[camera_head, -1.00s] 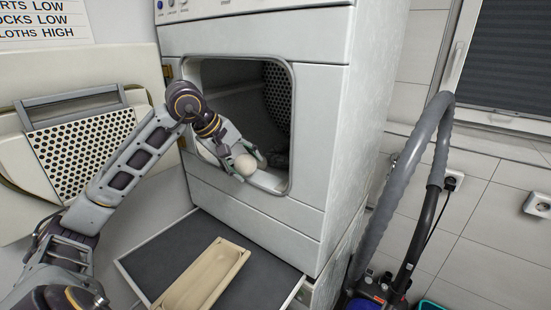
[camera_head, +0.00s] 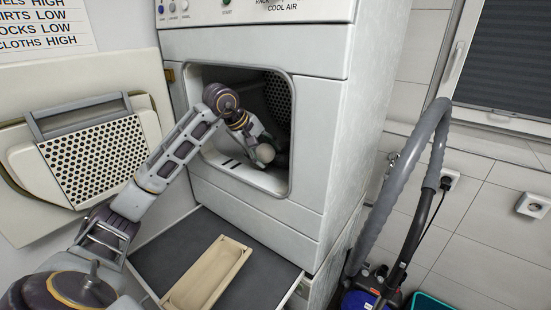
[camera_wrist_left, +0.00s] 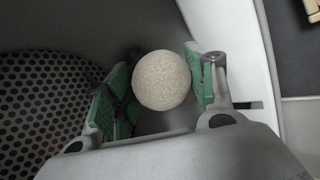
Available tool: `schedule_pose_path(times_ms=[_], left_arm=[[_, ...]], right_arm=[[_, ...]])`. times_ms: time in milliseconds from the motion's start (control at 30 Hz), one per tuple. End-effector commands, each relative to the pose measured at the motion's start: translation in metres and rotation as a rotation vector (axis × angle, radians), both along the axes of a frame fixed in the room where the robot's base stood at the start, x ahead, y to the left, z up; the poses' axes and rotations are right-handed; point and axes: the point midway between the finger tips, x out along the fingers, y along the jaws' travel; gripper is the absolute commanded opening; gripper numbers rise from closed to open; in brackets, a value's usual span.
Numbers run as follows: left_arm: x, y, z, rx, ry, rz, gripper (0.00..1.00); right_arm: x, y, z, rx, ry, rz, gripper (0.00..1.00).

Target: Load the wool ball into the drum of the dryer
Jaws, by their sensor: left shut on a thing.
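The wool ball (camera_head: 265,153) is round and off-white. My left gripper (camera_head: 268,150) is shut on it inside the dryer opening, past the front rim. In the left wrist view the ball (camera_wrist_left: 161,80) sits between the green finger pads of the gripper (camera_wrist_left: 158,88). The dryer (camera_head: 255,205) is white, with its door (camera_head: 60,110) swung open to the left. The perforated drum back (camera_head: 279,98) shows deep in the opening, and perforated metal also shows in the left wrist view (camera_wrist_left: 40,105). My right gripper is not in view.
A dark pull-out shelf (camera_head: 170,250) below the opening holds a shallow beige tray (camera_head: 207,275). A vacuum cleaner with a grey hose (camera_head: 400,180) stands to the right. The opening's rim (camera_head: 240,180) surrounds my left arm.

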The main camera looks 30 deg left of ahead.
Motion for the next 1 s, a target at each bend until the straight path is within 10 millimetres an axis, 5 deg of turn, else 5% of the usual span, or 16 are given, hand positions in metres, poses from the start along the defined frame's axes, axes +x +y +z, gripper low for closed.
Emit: schedule_pose_path(times_ms=[600,1000], left_arm=[[0.059,0.001,0.002,-0.001,-0.001,-0.001,0.3],[0.066,0.001,-0.014,0.0,0.002,-0.001,0.3]], right_arm=[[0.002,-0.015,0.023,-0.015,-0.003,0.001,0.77],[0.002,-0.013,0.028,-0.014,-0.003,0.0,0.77]])
